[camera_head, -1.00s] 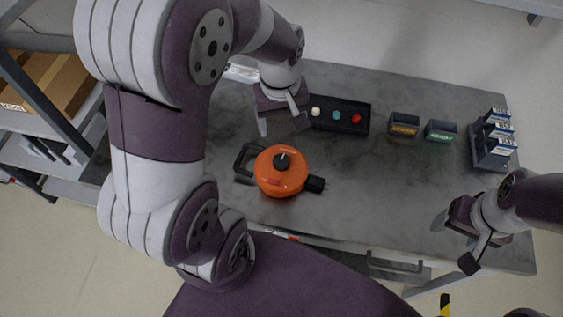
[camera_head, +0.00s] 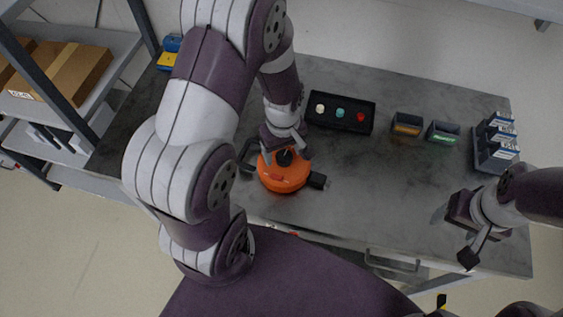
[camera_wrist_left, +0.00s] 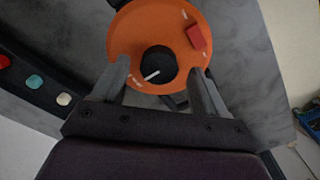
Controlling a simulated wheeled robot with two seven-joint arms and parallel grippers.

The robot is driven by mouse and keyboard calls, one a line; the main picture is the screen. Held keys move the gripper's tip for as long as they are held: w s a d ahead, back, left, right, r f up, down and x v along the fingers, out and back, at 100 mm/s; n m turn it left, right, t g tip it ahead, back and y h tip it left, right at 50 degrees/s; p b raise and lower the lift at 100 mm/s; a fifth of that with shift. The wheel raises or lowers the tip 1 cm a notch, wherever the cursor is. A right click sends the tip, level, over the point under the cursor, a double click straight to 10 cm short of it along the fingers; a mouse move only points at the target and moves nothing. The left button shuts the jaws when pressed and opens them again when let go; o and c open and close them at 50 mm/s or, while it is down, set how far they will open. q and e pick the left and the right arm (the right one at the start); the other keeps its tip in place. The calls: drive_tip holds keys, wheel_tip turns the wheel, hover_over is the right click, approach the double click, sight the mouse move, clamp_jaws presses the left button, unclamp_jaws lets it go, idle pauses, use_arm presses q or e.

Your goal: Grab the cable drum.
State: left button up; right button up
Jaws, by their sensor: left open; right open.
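The cable drum is an orange round body (camera_head: 284,178) with a dark hub and black side handles, lying on the grey table. It also shows in the left wrist view (camera_wrist_left: 148,30), with a red block and a dark hub. My left gripper (camera_head: 286,158) is open right above the drum. In the left wrist view its two fingers (camera_wrist_left: 160,80) stand on either side of the dark hub, over the orange face. Whether the fingers touch it I cannot tell. My right gripper (camera_head: 456,236) is open and empty over the table's front right part.
A black box with white, teal and red buttons (camera_head: 341,126) sits behind the drum. Two small dark bins (camera_head: 407,126) (camera_head: 443,134) and a rack of labelled boxes (camera_head: 496,145) stand to the right. A shelf with cardboard boxes (camera_head: 62,75) is at left. The table's middle right is clear.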

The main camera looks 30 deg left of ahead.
use_arm(q)
drive_tip(key=shift+w+f, duration=0.1)
drive_tip(key=shift+w, duration=0.05)
clamp_jaws()
